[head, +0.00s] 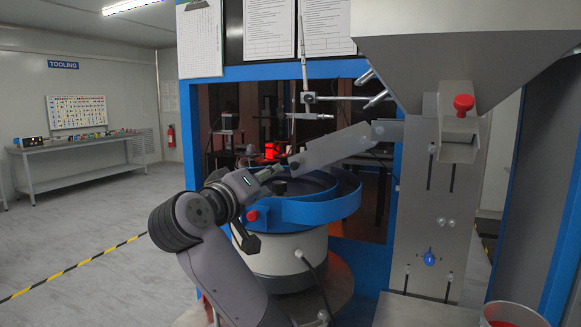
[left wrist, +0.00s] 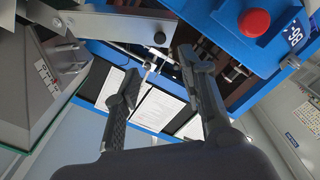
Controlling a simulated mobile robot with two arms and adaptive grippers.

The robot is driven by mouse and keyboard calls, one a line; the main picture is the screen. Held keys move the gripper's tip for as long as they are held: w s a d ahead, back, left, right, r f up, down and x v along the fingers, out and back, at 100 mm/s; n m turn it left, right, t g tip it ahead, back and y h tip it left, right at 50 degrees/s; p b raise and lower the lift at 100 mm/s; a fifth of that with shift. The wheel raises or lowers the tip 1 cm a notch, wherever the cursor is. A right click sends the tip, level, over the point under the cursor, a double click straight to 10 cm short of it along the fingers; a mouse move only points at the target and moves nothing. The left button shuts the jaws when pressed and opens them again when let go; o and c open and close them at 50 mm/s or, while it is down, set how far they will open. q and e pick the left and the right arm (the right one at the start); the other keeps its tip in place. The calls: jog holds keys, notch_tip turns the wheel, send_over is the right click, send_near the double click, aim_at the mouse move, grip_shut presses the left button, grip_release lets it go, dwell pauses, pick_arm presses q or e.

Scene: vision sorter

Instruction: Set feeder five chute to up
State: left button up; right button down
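A grey metal chute (head: 340,147) slopes down from the upright panel toward the blue bowl of the feeder (head: 300,212). Its lower end is over the bowl. My left gripper (head: 277,171) is close to that lower end, at its left; I cannot tell if they touch. In the left wrist view the two fingers (left wrist: 157,64) stand apart with nothing held between them, and the chute (left wrist: 115,22) lies beyond the tips. A label on the blue feeder body (left wrist: 296,34) seems to show a number ending in 5. My right gripper is not in view.
A large grey hopper (head: 465,60) with a red knob (head: 463,103) hangs at the upper right. A thin rod stand (head: 304,80) rises behind the chute. A red knob (head: 252,216) sits on the bowl's front. A bench (head: 85,150) is far left; open floor lies before it.

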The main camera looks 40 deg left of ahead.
aim_at(293, 166)
pick_arm(q)
jog(key=p+x, duration=0.1)
jog(key=x, duration=1.1)
jog(key=shift+w+f+p, duration=0.1)
jog(key=shift+w+p, duration=0.05)
jog(key=shift+p, duration=0.2)
grip_shut()
